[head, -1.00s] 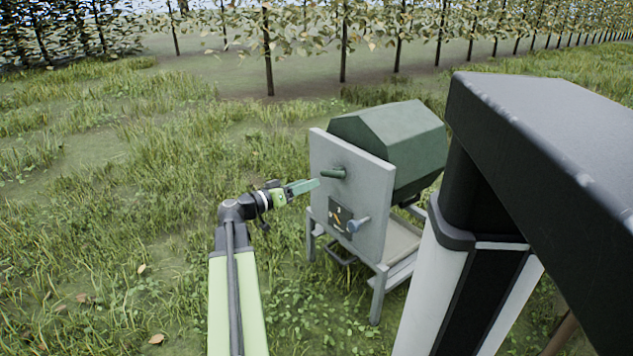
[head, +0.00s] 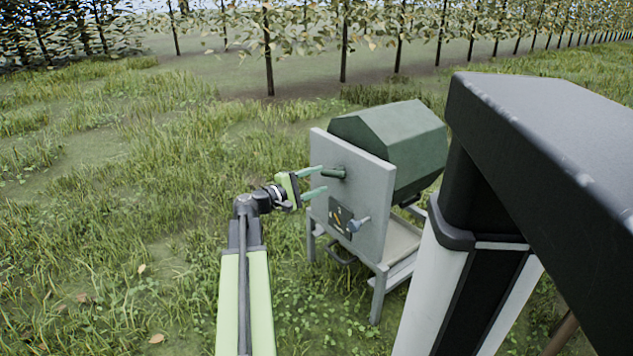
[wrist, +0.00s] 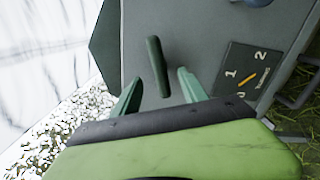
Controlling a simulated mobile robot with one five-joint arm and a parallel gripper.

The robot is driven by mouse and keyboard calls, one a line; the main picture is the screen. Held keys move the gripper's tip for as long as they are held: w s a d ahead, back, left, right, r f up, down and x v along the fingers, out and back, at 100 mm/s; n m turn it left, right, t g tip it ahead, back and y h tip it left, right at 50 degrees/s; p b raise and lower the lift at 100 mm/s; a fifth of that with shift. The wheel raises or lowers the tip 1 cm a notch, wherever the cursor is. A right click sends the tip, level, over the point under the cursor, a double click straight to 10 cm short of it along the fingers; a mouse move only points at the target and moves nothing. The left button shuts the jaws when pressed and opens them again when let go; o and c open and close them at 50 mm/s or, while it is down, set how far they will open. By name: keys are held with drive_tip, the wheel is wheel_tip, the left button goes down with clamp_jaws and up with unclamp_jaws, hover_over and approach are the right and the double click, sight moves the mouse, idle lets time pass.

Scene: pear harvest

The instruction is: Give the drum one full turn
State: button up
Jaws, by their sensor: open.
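The drum (head: 395,145) is dark green and many-sided, mounted behind an upright grey panel (head: 375,190) on a stand. A dark green handle (head: 333,173) sticks out of the panel's upper part; in the wrist view this handle (wrist: 157,66) stands ahead of and between my two fingers. My gripper (head: 322,178) is open, its pale green fingers pointing at the panel, one above the other in the head view. In the wrist view my gripper (wrist: 160,78) has a gap on both sides of the handle. I cannot tell how far the fingertips reach along it.
A black plate (head: 340,217) marked 0, 1, 2 with a yellow pointer sits lower on the panel. A blue-grey knob (head: 360,223) sticks out beside it. Grass (head: 110,220) lies open to the left; a tree row (head: 343,50) stands behind.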

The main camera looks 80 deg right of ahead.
sight(330, 175)
drive_tip(key=shift+s+d, duration=0.1)
drive_tip(key=shift+x, duration=3.1)
drive_tip(key=shift+c, duration=0.4)
clamp_jaws()
drive_tip(key=m, duration=0.3)
drive_tip(key=shift+m, duration=1.3)
